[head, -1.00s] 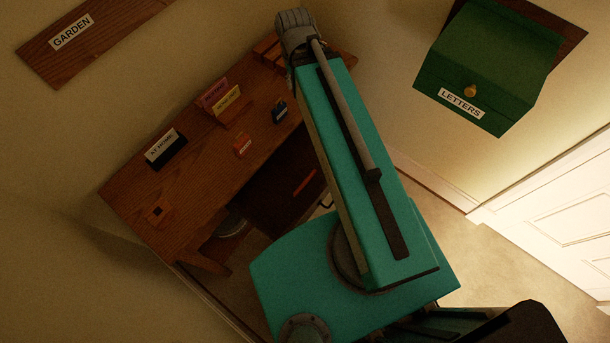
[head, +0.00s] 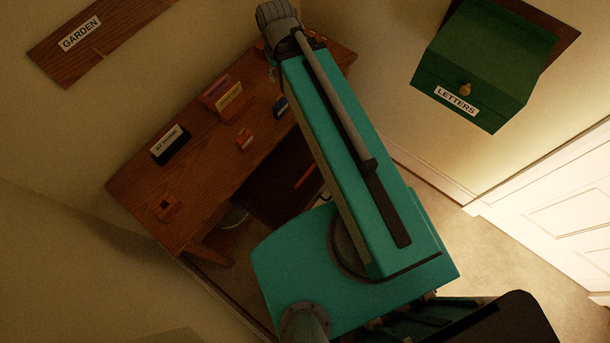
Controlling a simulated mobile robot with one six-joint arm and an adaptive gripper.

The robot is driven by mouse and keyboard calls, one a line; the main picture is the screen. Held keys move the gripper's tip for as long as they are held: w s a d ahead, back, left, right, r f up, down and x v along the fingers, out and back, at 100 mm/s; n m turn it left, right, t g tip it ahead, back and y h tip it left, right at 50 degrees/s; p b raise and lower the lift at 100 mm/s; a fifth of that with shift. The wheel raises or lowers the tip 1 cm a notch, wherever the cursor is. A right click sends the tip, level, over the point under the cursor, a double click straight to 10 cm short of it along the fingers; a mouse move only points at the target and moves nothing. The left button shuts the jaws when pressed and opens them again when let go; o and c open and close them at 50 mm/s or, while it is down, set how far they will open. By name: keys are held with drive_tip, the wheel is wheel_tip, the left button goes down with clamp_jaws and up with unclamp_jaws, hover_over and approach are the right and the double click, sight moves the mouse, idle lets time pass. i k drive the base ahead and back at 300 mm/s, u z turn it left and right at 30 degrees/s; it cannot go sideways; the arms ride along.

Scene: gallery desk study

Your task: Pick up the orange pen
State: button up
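A thin orange stick (head: 305,177), which looks like the orange pen, lies in the dark area below the desk's front edge, just left of my teal arm. I cannot tell what surface bears it. The upper end of my arm, with its grey wrist, is over the far right part of the desk, well above and left of the orange stick in the picture. My gripper's fingers do not show; the wrist and arm hide that part.
The brown desk (head: 130,184) holds a black "At Home" card stand (head: 172,152), a card rack (head: 229,108), a small orange-red box (head: 245,141), a dark blue item (head: 281,107) and a wooden block (head: 166,208). A green letters box (head: 480,70) hangs on the right wall.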

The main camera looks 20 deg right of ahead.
sight(311, 169)
drive_tip(key=u, duration=0.9)
drive_tip(key=k, duration=1.05)
drive_tip(key=z, duration=1.05)
